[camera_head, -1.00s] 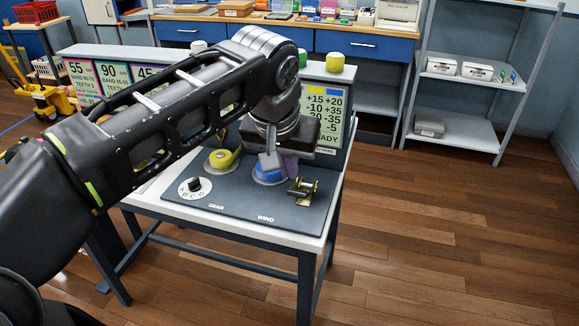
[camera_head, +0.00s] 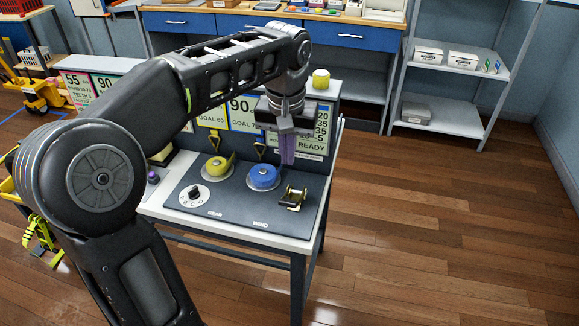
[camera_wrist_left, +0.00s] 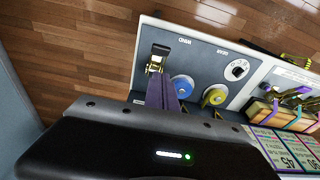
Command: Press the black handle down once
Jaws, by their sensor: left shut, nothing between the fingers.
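The black handle (camera_wrist_left: 161,49) shows in the left wrist view at the top end of a small brass-coloured ratchet (camera_wrist_left: 154,66). In the head view the ratchet (camera_head: 294,197) sits at the right front of the dark panel, right of the WIND label. My left gripper (camera_head: 288,163) points down with its purple fingers together and nothing between them. In the head view it is behind the ratchet and beside the blue disc. In the left wrist view the purple fingers (camera_wrist_left: 161,92) end close to the ratchet's near end; whether they touch it cannot be told. My right gripper is out of view.
A blue disc (camera_head: 264,177), a yellow disc (camera_head: 217,168) and a lettered dial (camera_head: 194,196) are on the panel left of the ratchet. A board with charts (camera_head: 243,113) stands behind them. Floor right of the bench is clear.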

